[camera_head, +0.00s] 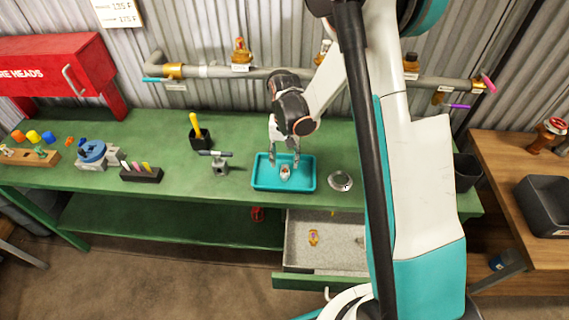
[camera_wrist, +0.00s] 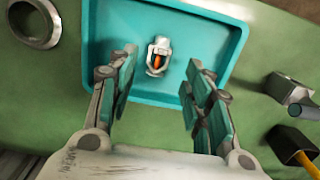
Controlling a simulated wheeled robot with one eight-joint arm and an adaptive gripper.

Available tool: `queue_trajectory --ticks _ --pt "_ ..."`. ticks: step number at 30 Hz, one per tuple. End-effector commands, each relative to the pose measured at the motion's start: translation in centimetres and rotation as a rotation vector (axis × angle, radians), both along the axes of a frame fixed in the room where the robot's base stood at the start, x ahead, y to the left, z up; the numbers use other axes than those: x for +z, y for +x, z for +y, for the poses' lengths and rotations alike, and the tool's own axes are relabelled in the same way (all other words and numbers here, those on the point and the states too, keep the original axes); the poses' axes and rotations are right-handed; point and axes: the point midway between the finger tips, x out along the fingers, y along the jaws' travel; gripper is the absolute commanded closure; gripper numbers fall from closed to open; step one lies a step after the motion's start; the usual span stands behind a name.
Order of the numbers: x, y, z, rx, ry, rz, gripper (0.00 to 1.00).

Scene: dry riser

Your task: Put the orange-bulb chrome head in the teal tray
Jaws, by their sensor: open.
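The teal tray (camera_head: 268,181) sits on the green bench; its rim also shows in the wrist view (camera_wrist: 235,42). The orange-bulb chrome head (camera_wrist: 158,56) lies inside the tray, on its floor, with an orange bulb in a chrome frame. In the head view it is a small pale shape (camera_head: 285,172) in the tray. My gripper (camera_head: 285,160) is over the tray with its fingers pointing down. In the wrist view its fingers (camera_wrist: 158,84) are spread wide and empty, with the head between and beyond them, apart from both fingers.
A round metal ring (camera_head: 341,180) lies right of the tray. A small metal fixture (camera_head: 218,162) and a black cup with a yellow handle (camera_head: 200,137) stand left. Below, an open drawer (camera_head: 300,262) holds small parts. A pipe (camera_head: 270,73) runs along the wall behind.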

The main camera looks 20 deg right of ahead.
Motion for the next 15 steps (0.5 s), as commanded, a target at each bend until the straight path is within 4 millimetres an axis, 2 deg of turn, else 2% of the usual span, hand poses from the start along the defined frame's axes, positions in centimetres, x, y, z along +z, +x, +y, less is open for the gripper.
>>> queue_trajectory --ticks 1,6,15 --pt "1.4 0.0 0.0 0.000 0.000 0.000 0.54" --pt "4.4 0.2 -0.1 0.000 0.000 0.000 0.54" --pt "7.0 0.3 -0.2 0.004 -0.001 -0.007 0.54"
